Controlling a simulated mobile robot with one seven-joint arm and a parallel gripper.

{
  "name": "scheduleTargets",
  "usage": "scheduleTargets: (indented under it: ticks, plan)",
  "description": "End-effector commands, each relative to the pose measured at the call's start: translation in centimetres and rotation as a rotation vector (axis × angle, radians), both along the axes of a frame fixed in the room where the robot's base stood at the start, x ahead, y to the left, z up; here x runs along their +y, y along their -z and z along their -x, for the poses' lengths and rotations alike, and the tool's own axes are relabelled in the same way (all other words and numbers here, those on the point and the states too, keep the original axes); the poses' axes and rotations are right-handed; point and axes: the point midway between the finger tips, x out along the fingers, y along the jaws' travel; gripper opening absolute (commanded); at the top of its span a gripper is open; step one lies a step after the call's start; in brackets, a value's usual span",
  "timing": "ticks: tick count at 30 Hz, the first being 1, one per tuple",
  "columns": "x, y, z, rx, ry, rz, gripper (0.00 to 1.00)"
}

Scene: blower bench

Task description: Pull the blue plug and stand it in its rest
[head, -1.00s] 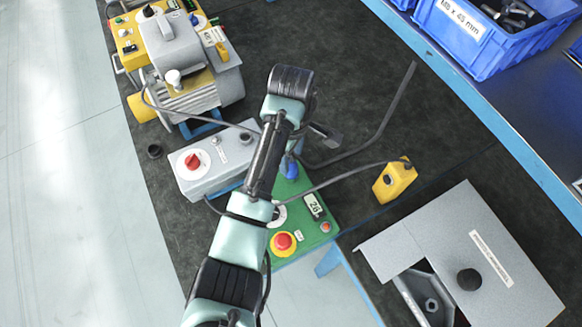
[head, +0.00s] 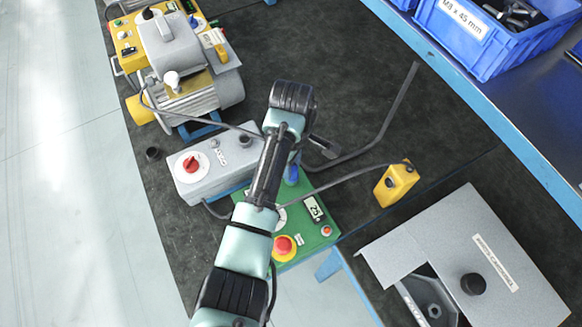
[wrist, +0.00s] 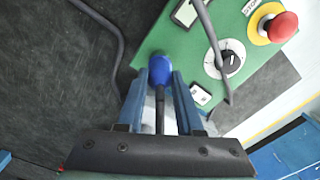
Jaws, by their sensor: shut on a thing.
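The blue plug (wrist: 160,68) is at the edge of the green panel (wrist: 205,25) in the wrist view, its dark cable running back between the fingers. My gripper (wrist: 159,79) is shut on it, one finger on each side. I cannot tell whether the plug is seated in a socket or clear of it. In the head view a bit of blue (head: 291,173) shows beside my arm above the green panel (head: 318,232); my arm hides most of the grip. I cannot make out the plug's rest for certain.
A grey box (head: 212,172) with a red knob stands left of my arm. A small black ring (head: 153,154) lies left of it. A yellow-grey blower (head: 187,60) is at the upper left. A yellow handset (head: 397,183) and grey cover (head: 460,255) are on the right.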

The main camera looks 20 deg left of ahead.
Motion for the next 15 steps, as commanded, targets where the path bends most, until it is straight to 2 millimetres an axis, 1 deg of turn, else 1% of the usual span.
scheduleTargets:
  ticks: [15]
  plan:
    - [0.04,-0.35,-0.03,-0.001,-0.002,-0.001,0.0]
